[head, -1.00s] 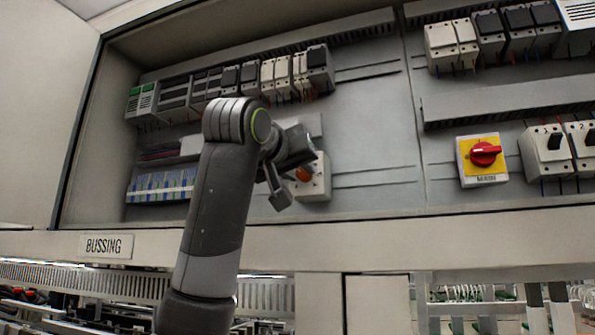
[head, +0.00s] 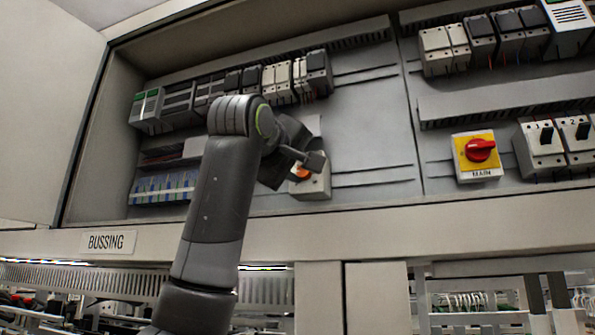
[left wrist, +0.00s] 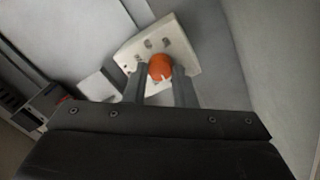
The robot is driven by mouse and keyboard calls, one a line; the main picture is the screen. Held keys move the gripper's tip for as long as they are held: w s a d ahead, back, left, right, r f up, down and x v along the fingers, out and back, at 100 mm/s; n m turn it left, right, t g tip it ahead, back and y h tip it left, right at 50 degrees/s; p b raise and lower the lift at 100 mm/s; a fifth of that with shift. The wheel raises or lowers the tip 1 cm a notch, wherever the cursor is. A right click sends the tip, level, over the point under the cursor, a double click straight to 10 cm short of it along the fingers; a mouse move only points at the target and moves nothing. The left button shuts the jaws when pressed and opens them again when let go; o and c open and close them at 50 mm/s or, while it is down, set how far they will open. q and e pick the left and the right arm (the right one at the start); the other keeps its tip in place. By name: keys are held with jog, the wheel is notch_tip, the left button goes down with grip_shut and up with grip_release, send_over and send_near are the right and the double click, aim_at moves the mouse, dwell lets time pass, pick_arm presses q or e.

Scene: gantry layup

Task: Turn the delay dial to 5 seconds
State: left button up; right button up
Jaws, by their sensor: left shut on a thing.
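The delay dial is an orange round knob (left wrist: 160,67) on a pale module, and it also shows in the head view (head: 303,174). The module (head: 317,186) is mounted on the cabinet's back panel, and in the left wrist view its pale face (left wrist: 182,48) carries several small marks around the knob. My left gripper (left wrist: 157,76) is shut on the knob, with one finger on each side. A small light pointer mark shows at the knob's lower edge; the setting cannot be read. My right gripper is not in view.
A yellow plate with a red MAIN switch (head: 480,151) sits to the right of the dial. Rows of breakers (head: 285,82) run above it. Blue-grey terminals (head: 160,188) are at lower left. The panel right of the dial (head: 370,130) is clear.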

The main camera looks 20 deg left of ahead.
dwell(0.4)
pick_arm(q)
jog(key=o, duration=1)
jog(key=shift+s, duration=0.1)
jog(key=shift+s+f+b, duration=0.1)
jog(key=shift+s+b, duration=0.2)
jog(key=shift+b, duration=0.05)
jog(key=s+a+b, duration=0.1)
jog(key=s+b, duration=0.5)
jog(key=s, duration=1)
jog(key=shift+s+a+f, duration=0.15)
jog(key=shift+s+f, duration=0.1)
jog(key=shift+s, duration=0.05)
